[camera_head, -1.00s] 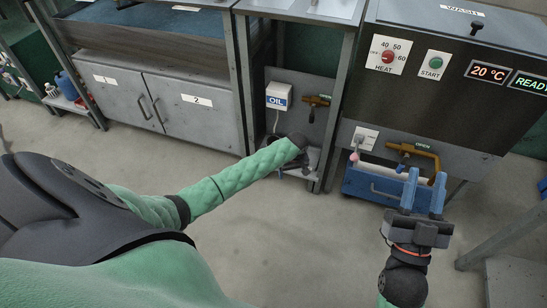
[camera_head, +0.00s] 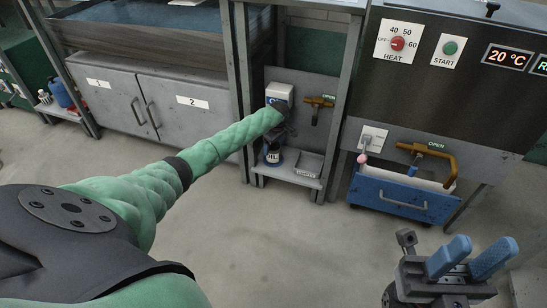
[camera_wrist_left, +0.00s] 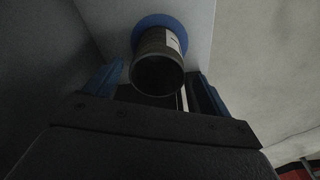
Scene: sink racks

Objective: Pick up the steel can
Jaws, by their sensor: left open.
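In the left wrist view a dark grey cylindrical can (camera_wrist_left: 158,72) with a white label shows its open round end towards the camera. A round blue surface (camera_wrist_left: 160,24) lies behind it. The open blue fingers of my left gripper (camera_wrist_left: 157,86) are on either side of the can, with gaps visible. In the head view a labelled can (camera_head: 272,156) stands on a low shelf below my left gripper (camera_head: 283,128), whose fingers are mostly hidden by the arm. My right gripper (camera_head: 469,258) is open and empty at the bottom right.
The oil dispenser (camera_head: 279,94) and a brass tap (camera_head: 319,102) sit above the shelf (camera_head: 307,180). A metal post (camera_head: 347,100) stands right of it. A small grey tray (camera_head: 309,165) lies beside the can. A blue drawer (camera_head: 402,198) is under the wash machine. The floor (camera_head: 270,235) in front is clear.

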